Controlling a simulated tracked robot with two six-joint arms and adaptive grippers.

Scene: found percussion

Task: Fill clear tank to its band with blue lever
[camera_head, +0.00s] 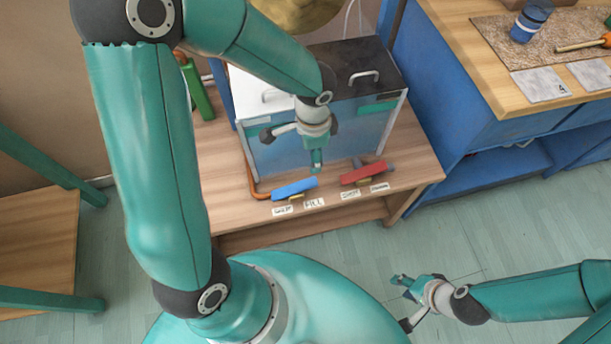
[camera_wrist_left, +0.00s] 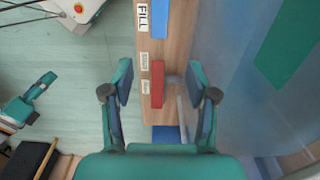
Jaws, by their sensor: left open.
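The clear tank (camera_head: 352,136) stands on a wooden bench, with bluish front walls and green strips near its top. Its water level is hard to tell. The blue lever (camera_head: 295,188) lies along the bench front behind a FILL label and another label; it also shows in the left wrist view (camera_wrist_left: 162,32). My left gripper (camera_head: 316,158) is open and empty in front of the tank. In the left wrist view, its spread fingers (camera_wrist_left: 166,92) frame the red lever (camera_wrist_left: 157,85), apart from it. My right gripper (camera_head: 404,302) is open and empty over the floor.
The red lever also shows right of the blue one in the head view (camera_head: 363,173). An orange pipe (camera_head: 252,174) runs by the tank's left side. A blue workbench (camera_head: 455,105) stands at right. The floor before the bench is clear.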

